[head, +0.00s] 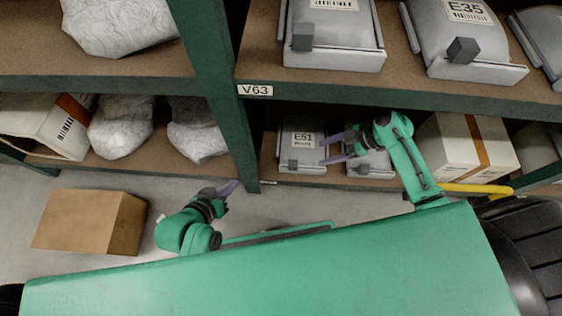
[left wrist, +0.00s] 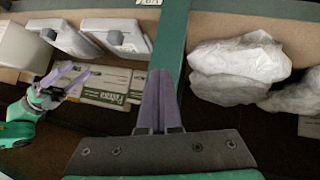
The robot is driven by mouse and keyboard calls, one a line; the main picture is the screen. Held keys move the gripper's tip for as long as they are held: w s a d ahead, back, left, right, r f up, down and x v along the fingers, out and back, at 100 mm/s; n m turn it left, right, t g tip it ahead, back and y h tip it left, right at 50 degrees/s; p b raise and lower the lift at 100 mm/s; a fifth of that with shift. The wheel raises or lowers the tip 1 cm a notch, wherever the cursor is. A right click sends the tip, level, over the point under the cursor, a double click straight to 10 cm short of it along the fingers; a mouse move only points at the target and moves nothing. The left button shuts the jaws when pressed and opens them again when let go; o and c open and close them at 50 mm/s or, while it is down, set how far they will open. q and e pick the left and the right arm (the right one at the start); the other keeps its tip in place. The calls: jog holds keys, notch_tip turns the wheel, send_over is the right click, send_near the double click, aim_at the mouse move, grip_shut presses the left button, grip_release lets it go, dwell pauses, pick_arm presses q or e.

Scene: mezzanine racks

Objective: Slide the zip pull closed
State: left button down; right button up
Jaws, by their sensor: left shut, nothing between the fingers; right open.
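Grey bags in shallow trays, each with a dark grey block at its front that looks like a zip pull, sit on the shelves in the head view. On the lower shelf are the E51 bag (head: 301,134) with its block (head: 292,164), and a second bag partly hidden by my right arm, with its block (head: 363,169). My right gripper (head: 324,150) is open in front of this pair, its fingers apart, touching no block that I can make out. My left gripper (head: 233,187) is shut and empty, left of the upright; its closed fingers (left wrist: 158,82) fill the left wrist view's middle.
The upper shelf holds an E35 bag (head: 450,25) with its block (head: 462,50). A green upright (head: 215,80) stands between the bays. A cardboard box (head: 90,221) is on the floor at left. White wrapped bundles (head: 121,126) and a white carton (head: 465,146) fill lower shelves.

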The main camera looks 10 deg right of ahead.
aim_at(294, 163)
jog(key=b+x, duration=0.1)
jog(key=x, duration=0.2)
jog(key=b+x, duration=0.1)
jog(key=x, duration=0.2)
jog(key=shift+s, duration=0.2)
jog(key=b+x, duration=0.2)
jog(key=x, duration=0.5)
jog(key=shift+w+a+f+b, duration=0.1)
jog(key=shift+f+b, duration=0.05)
jog(key=shift+b, duration=0.25)
jog(key=shift+a+f, duration=0.2)
jog(key=shift+a, duration=0.1)
pick_arm(q)
jog(key=d+f+t, duration=0.1)
jog(key=d+f+t+h, duration=0.1)
jog(key=f, duration=0.1)
jog(key=d+f+n+t, duration=0.1)
jog(key=shift+s+d+f+h, duration=0.1)
jog(key=shift+s+f+h, duration=0.1)
jog(key=shift+h, duration=0.1)
pick_arm(e)
grip_shut()
